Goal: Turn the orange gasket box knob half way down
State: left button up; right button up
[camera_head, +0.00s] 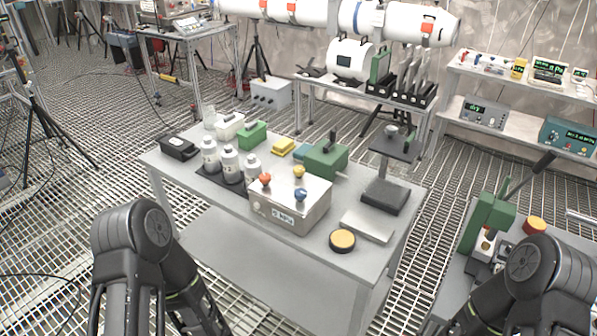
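The gasket box (290,206) is a beige metal box with a printed label on its front, near the front edge of the grey table. On its top are an orange knob (265,179) at the left, a yellow knob (298,171) at the back and a blue knob (300,194) at the front right. How far the orange knob is turned is too small to tell. My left arm comes in at the lower left and my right arm at the lower right, both well apart from the box. Neither gripper shows in the view.
White bottles (230,163) stand left of the box on a dark mat. A green case (325,160) is behind it, a dark stand (385,195) to the right. A yellow-topped round puck (342,240) lies at the front right.

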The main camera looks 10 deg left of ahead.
aim_at(264, 178)
jog(key=j+z, duration=0.2)
jog(key=z, duration=0.2)
jog(key=j+z, duration=0.2)
jog(key=z, duration=0.2)
jog(key=j+z, duration=0.25)
jog(key=z, duration=0.15)
jog(key=j+z, duration=0.2)
jog(key=z, duration=0.25)
jog(key=j+z, duration=0.2)
jog(key=z, duration=0.2)
jog(key=k+j+z, duration=0.35)
jog(key=k+j, duration=0.4)
jog(key=j, duration=0.35)
jog(key=k+j+z, duration=0.3)
jog(key=k+j, duration=0.6)
jog(key=i, duration=0.45)
